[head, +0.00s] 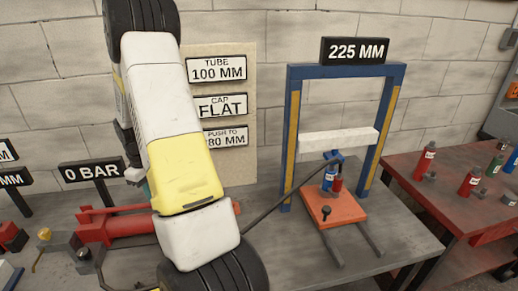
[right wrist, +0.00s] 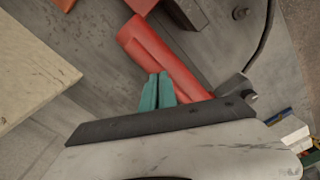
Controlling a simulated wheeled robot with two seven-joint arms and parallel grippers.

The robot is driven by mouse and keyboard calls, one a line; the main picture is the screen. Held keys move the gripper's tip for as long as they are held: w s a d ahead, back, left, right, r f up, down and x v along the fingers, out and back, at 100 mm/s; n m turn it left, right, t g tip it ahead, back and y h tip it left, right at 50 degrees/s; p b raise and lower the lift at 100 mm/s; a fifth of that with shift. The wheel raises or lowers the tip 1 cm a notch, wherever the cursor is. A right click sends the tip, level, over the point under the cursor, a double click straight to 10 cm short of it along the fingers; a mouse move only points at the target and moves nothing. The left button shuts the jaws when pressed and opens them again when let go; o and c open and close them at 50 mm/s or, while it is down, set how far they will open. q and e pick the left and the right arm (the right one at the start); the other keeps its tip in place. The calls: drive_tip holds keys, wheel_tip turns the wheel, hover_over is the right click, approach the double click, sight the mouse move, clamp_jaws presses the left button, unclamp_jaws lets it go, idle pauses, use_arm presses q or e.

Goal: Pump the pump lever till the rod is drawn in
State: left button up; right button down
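The red hand pump (head: 130,226) lies on the bench at left, partly hidden behind my right arm. It also shows as a red cylinder (right wrist: 165,60) in the right wrist view. I cannot make out the lever clearly. My right gripper's teal fingers (right wrist: 157,78) are close together beside the red cylinder, with nothing visible between them. I cannot tell if they touch it. In the head view my arm hides most of this gripper. My left gripper is out of view.
A dark hose (head: 275,205) runs from the pump side to the jack. The blue frame (head: 289,130) carries a white beam (head: 338,140). A sign (head: 92,173) reads 0 BAR and another (head: 354,50) reads 225 MM. A red table (head: 425,190) with bottles stands at right.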

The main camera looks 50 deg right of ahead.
wheel_tip(320, 180, up, 8)
drive_tip(key=shift+r, duration=0.15)
idle(0.3)
idle(0.6)
